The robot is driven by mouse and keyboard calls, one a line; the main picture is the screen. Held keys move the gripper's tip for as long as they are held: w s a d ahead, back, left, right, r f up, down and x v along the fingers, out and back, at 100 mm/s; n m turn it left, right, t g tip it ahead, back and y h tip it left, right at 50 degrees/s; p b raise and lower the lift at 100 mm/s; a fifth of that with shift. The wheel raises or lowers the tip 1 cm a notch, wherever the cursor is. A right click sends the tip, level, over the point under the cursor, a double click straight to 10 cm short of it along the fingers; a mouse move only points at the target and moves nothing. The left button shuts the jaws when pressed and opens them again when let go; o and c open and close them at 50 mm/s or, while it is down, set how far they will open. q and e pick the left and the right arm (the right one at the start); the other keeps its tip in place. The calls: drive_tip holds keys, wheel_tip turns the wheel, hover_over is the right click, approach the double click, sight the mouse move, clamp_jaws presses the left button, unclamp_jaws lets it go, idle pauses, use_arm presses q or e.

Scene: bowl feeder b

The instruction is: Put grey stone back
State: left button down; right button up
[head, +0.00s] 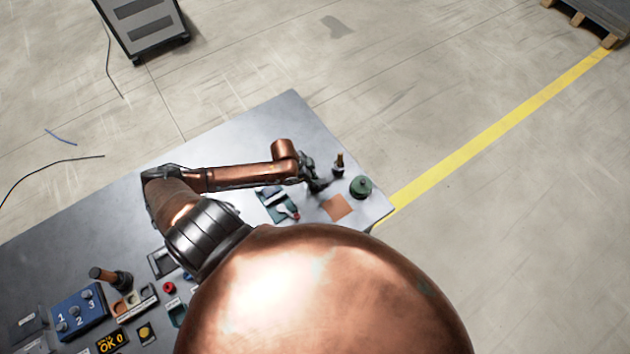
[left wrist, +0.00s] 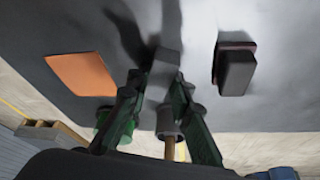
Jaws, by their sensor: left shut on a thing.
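A grey block, seemingly the grey stone (left wrist: 165,66), sits between the fingertips of my left gripper (left wrist: 158,83) in the left wrist view. The gripper is shut on it. A soft shadow lies on the grey table around it; I cannot tell whether the stone touches the table. In the head view my left gripper (head: 316,184) is over the far right end of the table, left of a green round container (head: 360,187). The stone is too small to make out there. My right gripper is not in view.
An orange square (head: 338,207) lies flat near the table's right end, and a brown-topped dark object (head: 339,163) stands near the container. In the wrist view a dark block (left wrist: 236,70) lies right of the stone. Blue box (head: 80,311) and small parts crowd the lower left.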

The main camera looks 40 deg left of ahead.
use_arm(q)
drive_tip(key=c, duration=1.7)
unclamp_jaws()
drive_tip(key=shift+c, duration=0.2)
drive_tip(key=v, duration=1.2)
